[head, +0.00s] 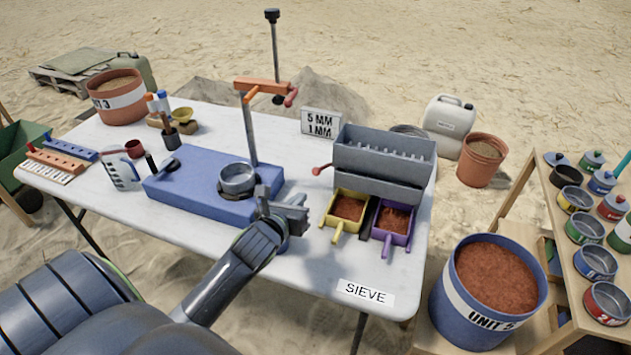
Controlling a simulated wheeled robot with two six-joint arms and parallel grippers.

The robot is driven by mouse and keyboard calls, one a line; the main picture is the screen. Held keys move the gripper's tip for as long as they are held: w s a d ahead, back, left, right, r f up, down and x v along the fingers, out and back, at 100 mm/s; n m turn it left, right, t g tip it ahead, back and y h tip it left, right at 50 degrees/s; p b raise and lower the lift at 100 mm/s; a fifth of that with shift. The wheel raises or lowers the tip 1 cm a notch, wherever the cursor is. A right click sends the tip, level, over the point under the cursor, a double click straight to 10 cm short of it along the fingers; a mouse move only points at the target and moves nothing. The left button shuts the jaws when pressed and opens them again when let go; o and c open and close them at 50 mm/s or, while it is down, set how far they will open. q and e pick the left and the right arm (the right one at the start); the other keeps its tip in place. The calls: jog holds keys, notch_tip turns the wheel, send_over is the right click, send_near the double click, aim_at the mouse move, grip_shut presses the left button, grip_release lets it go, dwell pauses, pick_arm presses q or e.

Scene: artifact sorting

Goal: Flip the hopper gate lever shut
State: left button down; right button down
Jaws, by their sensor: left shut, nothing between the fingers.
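The grey hopper (385,150) stands on the right part of the white table. A short lever with a red knob (317,171) sticks out to the left from the hopper's side, the knob slightly lower than the lever's inner end. Under the hopper's front are a yellow pan (332,222) and a purple pan (408,238), each holding reddish soil. My left gripper (292,206) is shut and empty, in front and to the left of the lever and apart from it in the picture. It partly covers the blue base's right end. My right gripper is out of view.
A blue base (190,200) carrying a metal cup (237,178) and a tall post with an orange crossarm (262,86) stands left of the hopper. A "5 MM 1 MM" sign (321,122) stands behind. The table's front near the SIEVE label (366,293) is clear.

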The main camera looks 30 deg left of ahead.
pick_arm(q)
jog(key=x, duration=1)
jog(key=shift+p, duration=0.3)
jog(key=shift+r, duration=0.1)
